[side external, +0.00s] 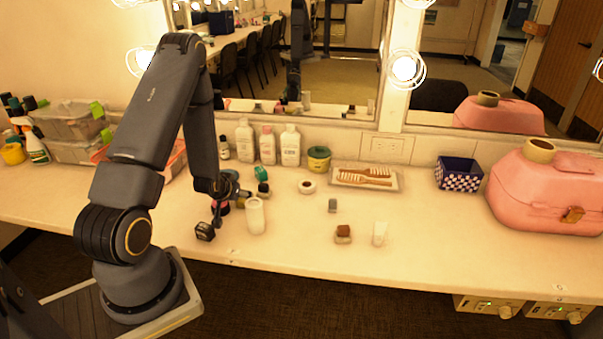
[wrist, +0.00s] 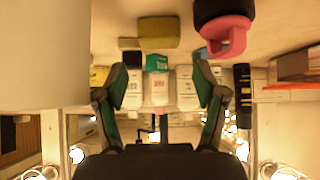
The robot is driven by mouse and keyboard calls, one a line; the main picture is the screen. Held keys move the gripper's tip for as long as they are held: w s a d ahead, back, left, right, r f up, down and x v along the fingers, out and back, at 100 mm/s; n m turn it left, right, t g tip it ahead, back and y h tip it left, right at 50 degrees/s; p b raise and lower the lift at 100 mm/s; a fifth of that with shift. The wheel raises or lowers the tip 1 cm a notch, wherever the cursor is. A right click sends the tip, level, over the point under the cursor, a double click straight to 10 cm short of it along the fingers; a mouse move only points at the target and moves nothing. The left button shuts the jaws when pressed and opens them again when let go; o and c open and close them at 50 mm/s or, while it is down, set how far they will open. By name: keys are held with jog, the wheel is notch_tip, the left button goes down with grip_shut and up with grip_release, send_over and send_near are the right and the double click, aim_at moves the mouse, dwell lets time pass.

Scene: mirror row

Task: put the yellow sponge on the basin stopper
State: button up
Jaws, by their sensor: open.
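The yellow sponge (wrist: 158,32) is a dull yellow block lying on the counter in the wrist view, which appears upside down. It is beyond my fingertips and slightly above the gap between them. In the side view I cannot make it out clearly around my gripper. A black piece with a pink ring (wrist: 228,35) stands near the sponge; it may be the basin stopper, but I cannot be sure. My gripper (wrist: 160,93) is open, with two dark green-edged fingers apart and nothing between them. In the side view my gripper (side external: 228,190) is low over the counter.
A white cylinder (side external: 255,216) stands close beside my gripper. Bottles (side external: 268,145) stand at the back by the mirror. A comb tray (side external: 365,178) and pink case (side external: 548,190) are right. The right front counter is mostly clear.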

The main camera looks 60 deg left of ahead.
jog(key=x, duration=0.8)
jog(key=shift+s+d+f, duration=0.15)
jog(key=shift+f, duration=0.1)
